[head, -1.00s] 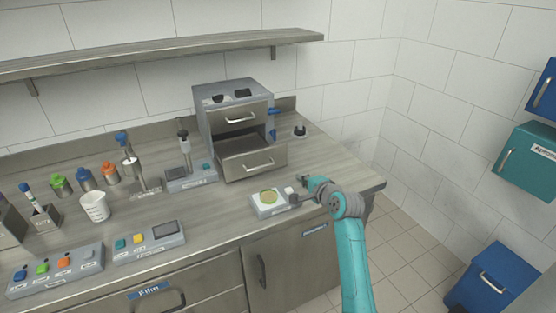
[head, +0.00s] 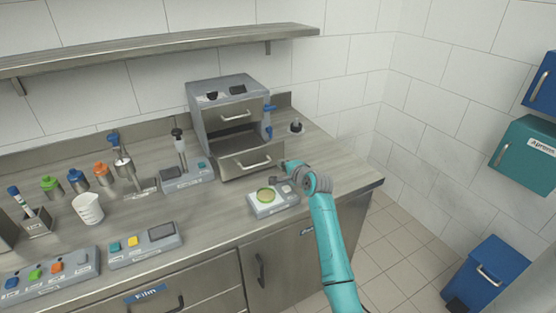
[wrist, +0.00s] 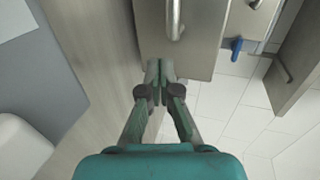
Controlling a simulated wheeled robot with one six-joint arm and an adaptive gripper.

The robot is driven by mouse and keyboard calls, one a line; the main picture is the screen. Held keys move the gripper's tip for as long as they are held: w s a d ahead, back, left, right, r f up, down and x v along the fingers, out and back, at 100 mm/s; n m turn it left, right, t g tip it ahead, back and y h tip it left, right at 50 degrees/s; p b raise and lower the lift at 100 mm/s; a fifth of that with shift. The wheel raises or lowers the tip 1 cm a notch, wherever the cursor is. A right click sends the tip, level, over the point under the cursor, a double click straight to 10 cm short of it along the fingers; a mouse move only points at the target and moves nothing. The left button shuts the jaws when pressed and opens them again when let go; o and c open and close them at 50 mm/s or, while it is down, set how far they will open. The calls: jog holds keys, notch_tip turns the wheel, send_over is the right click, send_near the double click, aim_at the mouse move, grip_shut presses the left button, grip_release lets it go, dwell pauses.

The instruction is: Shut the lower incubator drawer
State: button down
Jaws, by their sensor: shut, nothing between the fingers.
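The incubator is a grey box (head: 203,125) at the back of the counter with two drawers. The lower drawer (head: 231,167) is pulled out, its front standing forward of the box with a dark opening above it. Its bar handle (head: 257,163) faces forward. My gripper (head: 284,165) is at the right end of the drawer front, its tips partly hidden. In the wrist view my gripper (wrist: 158,70) has its fingers together and empty, close to the edge of a drawer front (wrist: 203,45) with a handle (wrist: 175,18). I cannot tell whether they touch it.
A small device (head: 270,207) with a round dish stands just in front of the drawer, close to my arm. A stirrer-like device (head: 187,176) stands left of the incubator. A small dark-topped object (head: 296,127) is behind right. The counter's right end is clear.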

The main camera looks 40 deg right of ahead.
aim_at(274, 156)
jog(key=shift+w+d, duration=0.3)
jog(key=shift+w, duration=0.6)
jog(key=shift+w+d, duration=0.25)
jog(key=shift+w, duration=0.6)
jog(key=shift+w+r, duration=0.1)
